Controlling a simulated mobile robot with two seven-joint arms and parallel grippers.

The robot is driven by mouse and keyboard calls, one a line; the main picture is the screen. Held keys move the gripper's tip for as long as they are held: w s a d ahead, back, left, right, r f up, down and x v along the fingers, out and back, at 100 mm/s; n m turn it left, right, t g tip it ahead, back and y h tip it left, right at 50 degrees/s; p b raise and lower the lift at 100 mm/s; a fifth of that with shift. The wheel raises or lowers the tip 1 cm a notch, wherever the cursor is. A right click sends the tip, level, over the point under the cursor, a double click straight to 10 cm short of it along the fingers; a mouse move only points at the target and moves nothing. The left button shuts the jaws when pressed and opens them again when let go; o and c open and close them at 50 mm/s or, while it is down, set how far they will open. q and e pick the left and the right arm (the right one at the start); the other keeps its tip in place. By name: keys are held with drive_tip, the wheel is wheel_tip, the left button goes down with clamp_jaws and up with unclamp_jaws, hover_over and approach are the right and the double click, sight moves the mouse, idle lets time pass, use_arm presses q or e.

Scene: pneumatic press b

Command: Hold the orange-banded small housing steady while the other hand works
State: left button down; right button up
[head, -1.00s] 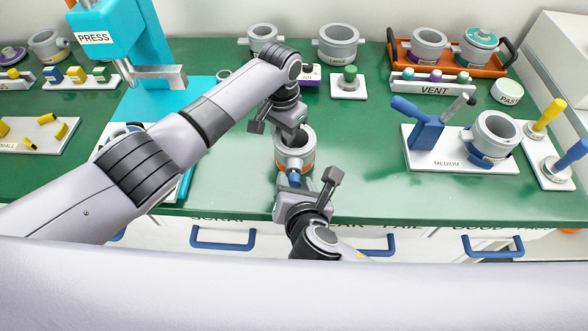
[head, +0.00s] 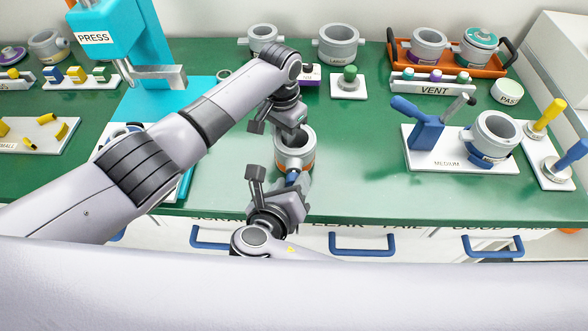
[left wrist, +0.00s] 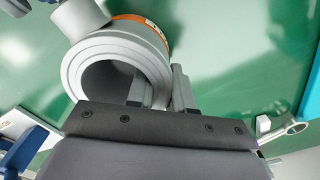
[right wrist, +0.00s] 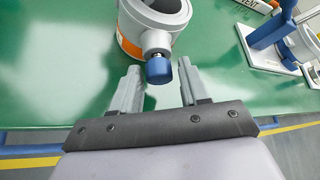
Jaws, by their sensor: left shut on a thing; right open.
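The orange-banded small housing (head: 294,158) is a grey open-topped cylinder near the front edge of the green bench. In the left wrist view the housing (left wrist: 100,62) shows its round bore and part of the orange band. My left gripper (head: 285,128) is shut on its wall from behind, with one finger at the bore and one outside. In the right wrist view a blue cap (right wrist: 159,71) sits on a stub of the housing (right wrist: 150,35). My right gripper (right wrist: 158,88) is open, its fingers on either side of the space just before the cap. It seems to touch nothing.
A turquoise press (head: 118,45) stands at the back left. A white MEDIUM fixture (head: 448,158) with a blue clamp and a grey housing is to the right. An orange tray (head: 497,68) is behind it. Bench between the held housing and the fixture is clear.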

drive_tip(key=c, duration=0.8)
drive_tip(key=shift+o, duration=0.2)
drive_tip(key=m+y, duration=0.2)
drive_tip(key=shift+d+m+y, duration=0.3)
drive_tip(key=shift+y, duration=0.1)
drive_tip(key=shift+d+m+y, duration=0.1)
drive_tip(key=shift+m+y, duration=0.7)
drive_tip(key=shift+y, duration=0.1)
drive_tip(key=m+y, duration=0.3)
drive_tip(key=shift+d+m+y, duration=0.15)
drive_tip(key=shift+m+y, duration=0.15)
drive_tip(key=shift+y, duration=0.1)
drive_tip(key=o, duration=0.8)
